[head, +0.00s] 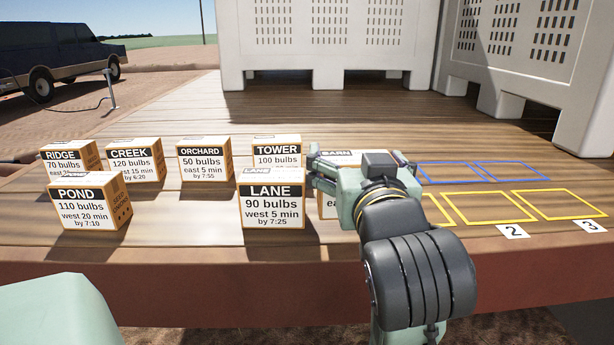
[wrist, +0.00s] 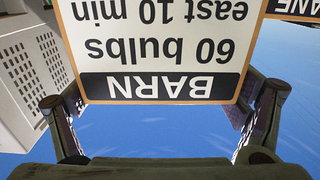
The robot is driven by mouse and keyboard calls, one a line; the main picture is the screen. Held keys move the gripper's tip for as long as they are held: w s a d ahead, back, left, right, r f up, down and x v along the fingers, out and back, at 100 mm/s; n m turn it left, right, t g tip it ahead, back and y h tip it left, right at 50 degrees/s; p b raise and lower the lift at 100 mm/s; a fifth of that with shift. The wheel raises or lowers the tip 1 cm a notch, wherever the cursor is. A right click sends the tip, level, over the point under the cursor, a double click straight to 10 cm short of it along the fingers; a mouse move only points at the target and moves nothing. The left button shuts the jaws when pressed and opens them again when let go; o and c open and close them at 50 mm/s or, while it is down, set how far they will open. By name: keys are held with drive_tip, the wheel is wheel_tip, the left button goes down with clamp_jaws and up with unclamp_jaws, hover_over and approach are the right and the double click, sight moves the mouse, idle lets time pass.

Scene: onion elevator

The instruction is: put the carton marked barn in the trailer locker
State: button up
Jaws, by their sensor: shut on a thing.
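The carton marked barn (head: 329,206) is white with brown edges, mostly hidden behind my gripper in the head view. In the wrist view the barn carton (wrist: 160,50) appears upside down, its label reading 60 bulbs, east 10 min. My gripper (head: 360,163) is shut on it, with a finger at each side in the wrist view (wrist: 162,108). The carton looks upright; I cannot tell whether its base touches the deck. I cannot make out a trailer locker.
The lane carton (head: 273,205) stands close left of the barn carton. Tower (head: 278,154), orchard (head: 204,160), creek (head: 136,160), ridge (head: 71,158) and pond (head: 89,203) stand around it. Blue (head: 451,173) and yellow (head: 488,208) outlines at right are empty. White bins (head: 330,45) stand behind.

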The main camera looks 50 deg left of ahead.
drive_tip(key=shift+w+a+r+p, duration=0.15)
drive_tip(key=shift+w+a+p, duration=0.1)
drive_tip(key=shift+p, duration=0.05)
drive_tip(key=shift+w+a+f+p, duration=0.85)
drive_tip(key=shift+w+a+p, duration=0.15)
drive_tip(key=shift+w+a, duration=0.8)
drive_tip(key=shift+w+a+f+p, duration=0.9)
drive_tip(key=shift+w+a, duration=0.65)
drive_tip(key=shift+w, duration=0.45)
drive_tip(key=shift+w+a+f+p, duration=0.8)
drive_tip(key=shift+w+a+p, duration=0.25)
drive_tip(key=shift+w+a, duration=0.75)
drive_tip(key=shift+w+d, duration=0.1)
